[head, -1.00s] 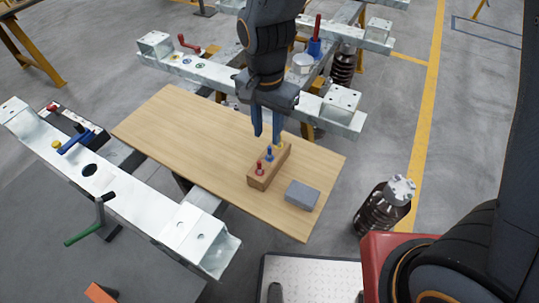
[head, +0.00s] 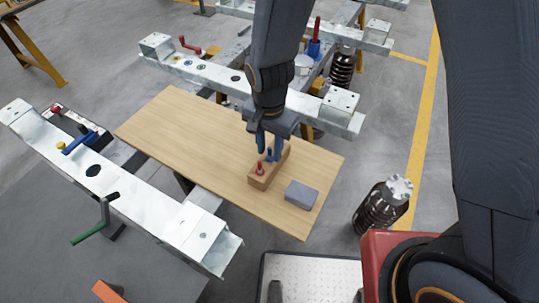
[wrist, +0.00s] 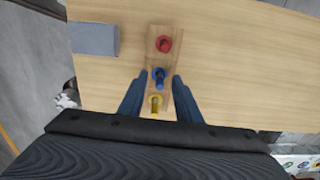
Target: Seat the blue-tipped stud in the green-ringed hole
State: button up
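The blue-tipped stud (head: 269,154) stands upright in a wooden block (head: 257,181) on the wooden table, between a red-tipped stud (head: 260,168) and a yellow-tipped stud. In the wrist view the blue stud (wrist: 158,76) stands between the fingertips of my gripper (wrist: 158,80), with a gap on each side. My gripper (head: 268,150) is open and low over the block. The yellow stud (wrist: 156,103) shows nearer the palm; in the head view my gripper hides it. Small ringed holes (head: 187,61) sit on the far metal beam; I cannot tell clearly which is green.
A grey block (head: 301,195) lies on the table (head: 190,130) right of the stud block. The table's left part is bare. Metal beams with clamps stand behind and left, including a red-handled clamp (head: 190,43). A dark ribbed insulator (head: 383,205) stands right.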

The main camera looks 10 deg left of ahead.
grip_shut()
